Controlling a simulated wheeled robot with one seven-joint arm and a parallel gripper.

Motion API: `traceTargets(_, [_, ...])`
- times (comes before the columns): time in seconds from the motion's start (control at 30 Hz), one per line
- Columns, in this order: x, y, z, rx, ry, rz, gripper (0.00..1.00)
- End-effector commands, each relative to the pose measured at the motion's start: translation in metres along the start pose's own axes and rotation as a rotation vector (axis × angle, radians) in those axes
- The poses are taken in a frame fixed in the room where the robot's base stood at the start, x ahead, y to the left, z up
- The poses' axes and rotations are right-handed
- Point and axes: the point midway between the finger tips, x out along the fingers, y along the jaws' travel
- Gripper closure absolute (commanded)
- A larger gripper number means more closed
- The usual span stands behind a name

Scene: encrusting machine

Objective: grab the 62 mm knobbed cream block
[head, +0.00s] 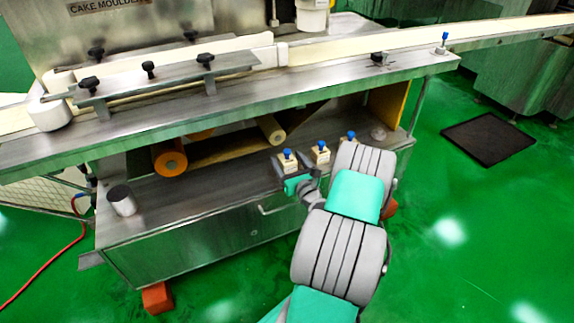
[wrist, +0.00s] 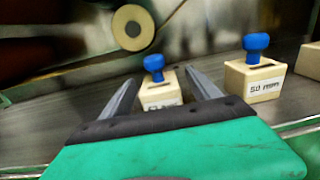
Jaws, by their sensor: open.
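Three cream blocks with blue knobs stand in a row on the machine's lower shelf: a left one (head: 288,166), a middle one (head: 320,155) and a right one (head: 349,138). My gripper (head: 287,172) is open at the left block. In the wrist view my gripper's (wrist: 162,79) two fingers lie on either side of that block (wrist: 160,91), with its knob between them. Its label is mostly hidden by my gripper, so I cannot read its size. The middle block (wrist: 256,78) shows a label that reads 50 mm. The right block (wrist: 308,62) is cut off by the picture's edge.
An orange-ended roller (head: 171,163) and a pale roller (head: 271,130) lie behind on the shelf. The conveyor deck (head: 230,107) overhangs the shelf. Another blue-knobbed piece (head: 443,44) stands on the deck's right end.

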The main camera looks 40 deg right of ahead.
Motion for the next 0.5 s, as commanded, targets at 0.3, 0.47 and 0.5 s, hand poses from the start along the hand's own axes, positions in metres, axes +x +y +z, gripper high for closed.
traceTargets(0.3, [0.0007, 0.0000, 0.0006, 0.001, 0.001, 0.000, 0.39])
traceTargets(0.47, [0.0006, 0.0001, 0.0006, 0.001, 0.001, 0.000, 0.52])
traceTargets(0.5, [0.0005, 0.0001, 0.0006, 0.001, 0.001, 0.000, 0.55])
